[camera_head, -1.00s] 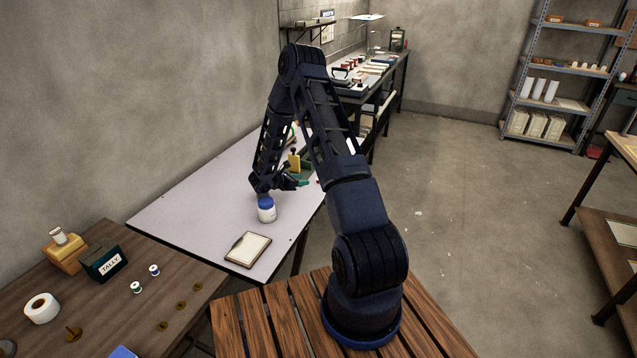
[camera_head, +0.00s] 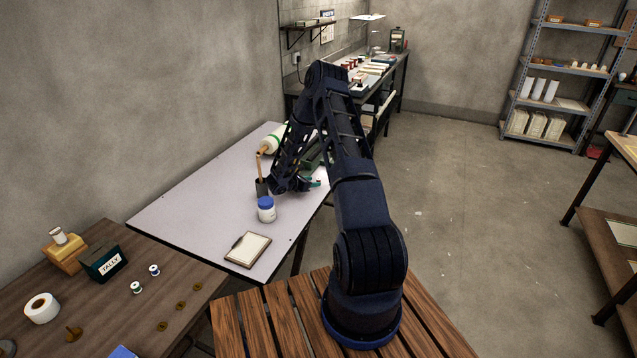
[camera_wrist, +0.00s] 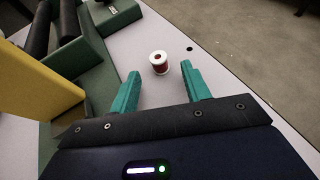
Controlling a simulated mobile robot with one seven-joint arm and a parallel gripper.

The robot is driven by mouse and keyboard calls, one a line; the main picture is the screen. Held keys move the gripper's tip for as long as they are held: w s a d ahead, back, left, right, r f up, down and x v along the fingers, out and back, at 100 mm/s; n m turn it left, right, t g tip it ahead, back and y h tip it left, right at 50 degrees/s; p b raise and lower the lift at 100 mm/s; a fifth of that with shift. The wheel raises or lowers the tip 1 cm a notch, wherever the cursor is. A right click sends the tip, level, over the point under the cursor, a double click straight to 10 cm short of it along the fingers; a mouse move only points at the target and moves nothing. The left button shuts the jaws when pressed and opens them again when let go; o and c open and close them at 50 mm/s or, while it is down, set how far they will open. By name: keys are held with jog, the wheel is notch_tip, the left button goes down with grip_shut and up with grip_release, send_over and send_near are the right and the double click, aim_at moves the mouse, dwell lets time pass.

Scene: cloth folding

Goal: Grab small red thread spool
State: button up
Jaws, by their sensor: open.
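The small red thread spool (camera_wrist: 159,63) has white ends and stands upright on the pale table (camera_wrist: 143,36) in the wrist view. My gripper (camera_wrist: 162,74) is open, with its two teal fingers on either side of the line toward the spool. The spool is at or just beyond the fingertips, and the fingers do not appear to touch it. In the head view my gripper (camera_head: 314,184) is low over the far right part of the table. My arm hides most of that area, and I cannot make out the spool there.
A green device (camera_wrist: 79,77) with a yellow part (camera_wrist: 37,85) stands close left of my gripper. The table's right edge is near.

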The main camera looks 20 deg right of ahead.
jog(key=shift+x, duration=0.9)
grip_shut()
jog(key=shift+r, duration=0.1)
